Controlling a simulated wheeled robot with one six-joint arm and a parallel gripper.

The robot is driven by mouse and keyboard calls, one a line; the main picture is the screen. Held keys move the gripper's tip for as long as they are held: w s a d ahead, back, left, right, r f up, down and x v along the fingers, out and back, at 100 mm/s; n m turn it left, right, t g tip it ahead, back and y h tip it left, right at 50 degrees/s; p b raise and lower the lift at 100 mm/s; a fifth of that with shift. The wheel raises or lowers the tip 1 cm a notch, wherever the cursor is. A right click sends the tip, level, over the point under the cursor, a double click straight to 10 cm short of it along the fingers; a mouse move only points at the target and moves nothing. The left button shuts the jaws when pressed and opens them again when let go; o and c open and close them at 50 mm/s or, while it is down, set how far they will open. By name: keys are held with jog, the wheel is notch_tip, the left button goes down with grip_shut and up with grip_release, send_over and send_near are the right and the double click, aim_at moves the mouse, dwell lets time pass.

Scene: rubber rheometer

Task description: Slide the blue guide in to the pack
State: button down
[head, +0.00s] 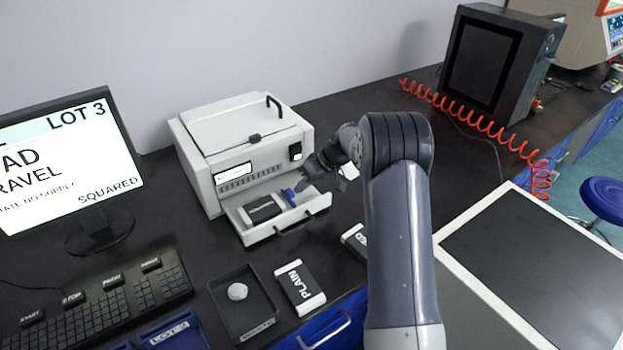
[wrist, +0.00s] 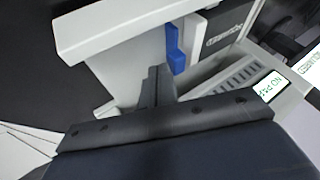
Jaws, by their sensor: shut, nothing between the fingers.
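The blue guide (head: 289,197) stands in the open drawer (head: 284,232) of the white machine, at the right side of the dark pack (head: 262,209). In the wrist view the blue guide (wrist: 175,50) is upright, with a gap between it and the pack (wrist: 224,28). My gripper (head: 304,184) is at the right end of the drawer, beside the guide. In the wrist view my gripper's fingers (wrist: 157,75) are together and empty, with their tips close to the guide's lower end. I cannot tell whether they touch it.
The white machine (head: 240,140) stands behind the drawer. In front are a black tray (head: 222,290) with a pale lump, a PLAIN pack (head: 300,287) and another labelled pack (head: 354,240) partly hidden by my arm. A monitor (head: 65,160) and keyboard (head: 100,305) are at left.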

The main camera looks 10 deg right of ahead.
aim_at(291, 195)
jog(key=shift+s+a, duration=0.1)
jog(key=shift+a, duration=0.1)
jog(key=a+b, duration=0.1)
jog(key=s+a+b, duration=0.1)
jog(key=shift+a+f, duration=0.1)
jog(key=shift+a, duration=0.25)
jog(key=shift+s+a, duration=0.25)
jog(key=shift+a, duration=0.1)
jog(key=shift+r, duration=0.2)
jog(key=b+v, duration=0.1)
jog(key=v, duration=0.9)
jog(key=shift+d+r, duration=0.25)
jog(key=shift+r, duration=0.1)
jog(key=shift+f, duration=0.1)
